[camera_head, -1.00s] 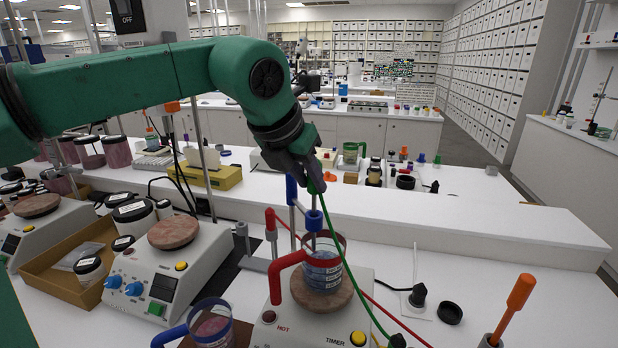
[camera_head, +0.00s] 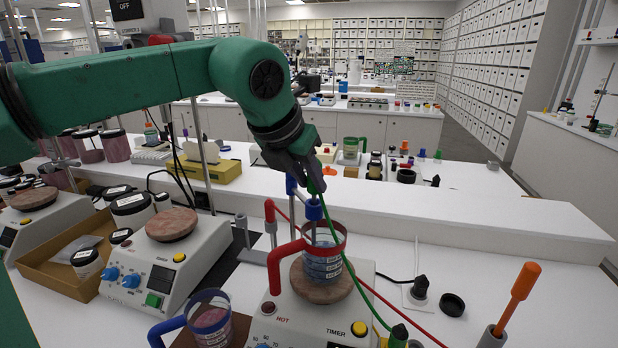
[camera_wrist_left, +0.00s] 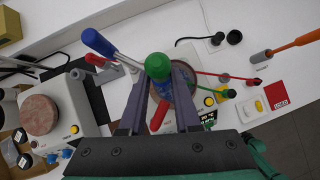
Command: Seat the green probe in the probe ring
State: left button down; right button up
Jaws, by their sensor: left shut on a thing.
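My left gripper (camera_head: 310,180) is shut on the green probe (camera_head: 319,187), close above the beaker on the hotplate. In the left wrist view the probe's round green top (camera_wrist_left: 158,66) sits between the fingers of the gripper (camera_wrist_left: 158,108). The blue probe ring (camera_head: 313,210) is just below the gripper, over the beaker (camera_head: 324,250) with a red handle and blue contents. The probe's lower part is hidden, so I cannot tell whether it is inside the ring. My right gripper is out of view.
A blue-capped rod (camera_head: 291,186) stands close left of the ring, and a red-capped probe (camera_head: 270,212) is farther left. The green cable (camera_head: 347,262) hangs across the beaker to a plug. A second hotplate (camera_head: 160,262) is at left. Bench at right is mostly clear.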

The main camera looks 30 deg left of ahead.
pick_arm(q)
jog(key=shift+f+b, duration=0.85)
jog(key=shift+f, duration=0.2)
jog(key=c, duration=0.5)
grip_release()
jog(key=shift+c, duration=0.2)
jog(key=shift+r, duration=0.1)
jog(key=b+v, duration=0.1)
jog(key=v, duration=1.3)
jog(key=shift+r, duration=0.2)
jog(key=shift+s, duration=0.15)
